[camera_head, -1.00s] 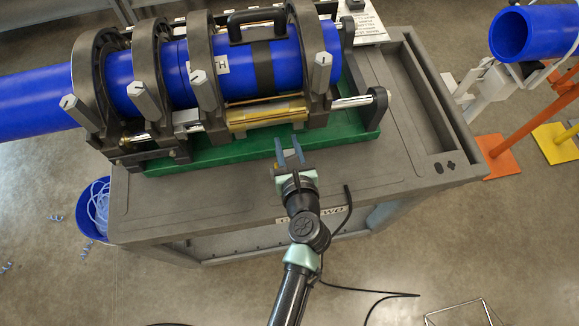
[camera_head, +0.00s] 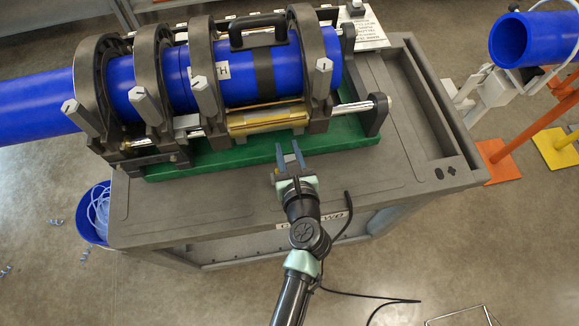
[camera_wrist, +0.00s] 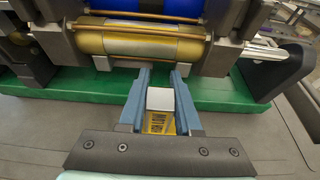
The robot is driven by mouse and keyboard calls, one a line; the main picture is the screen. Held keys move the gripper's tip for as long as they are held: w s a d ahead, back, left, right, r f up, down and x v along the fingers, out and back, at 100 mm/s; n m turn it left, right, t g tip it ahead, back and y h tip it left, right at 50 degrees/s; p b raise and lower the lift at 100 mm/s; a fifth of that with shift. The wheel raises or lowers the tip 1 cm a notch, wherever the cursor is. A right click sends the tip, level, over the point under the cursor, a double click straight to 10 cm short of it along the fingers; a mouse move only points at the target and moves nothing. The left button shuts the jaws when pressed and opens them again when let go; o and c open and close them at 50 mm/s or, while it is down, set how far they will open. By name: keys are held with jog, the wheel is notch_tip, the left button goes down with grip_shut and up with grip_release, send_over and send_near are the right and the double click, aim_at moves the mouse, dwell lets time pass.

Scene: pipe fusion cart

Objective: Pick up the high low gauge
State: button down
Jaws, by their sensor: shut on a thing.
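My gripper (camera_head: 289,153) is above the front edge of the grey cart, in front of the green base of the pipe machine. In the wrist view its two blue-grey fingers (camera_wrist: 161,78) stand on either side of a small gauge (camera_wrist: 160,100), with a white block end and a yellow part with dark markings. The fingers are shut on it. I take it to be the high low gauge. Its lower end is hidden by the gripper's dark body.
The fusion machine, with a blue pipe (camera_head: 35,104) in dark clamps and a gold cylinder (camera_head: 267,121), stands just beyond my gripper. Its green base (camera_head: 215,161) is close to the fingertips. The cart's front top (camera_head: 190,195) is clear. A blue bucket (camera_head: 88,232) stands at left.

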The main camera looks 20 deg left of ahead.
jog(key=shift+r, duration=0.2)
notch_tip(320, 180, up, 10)
jog(key=p, duration=0.2)
jog(key=shift+f, duration=0.15)
jog(key=c, duration=1.3)
grip_release()
grip_shut()
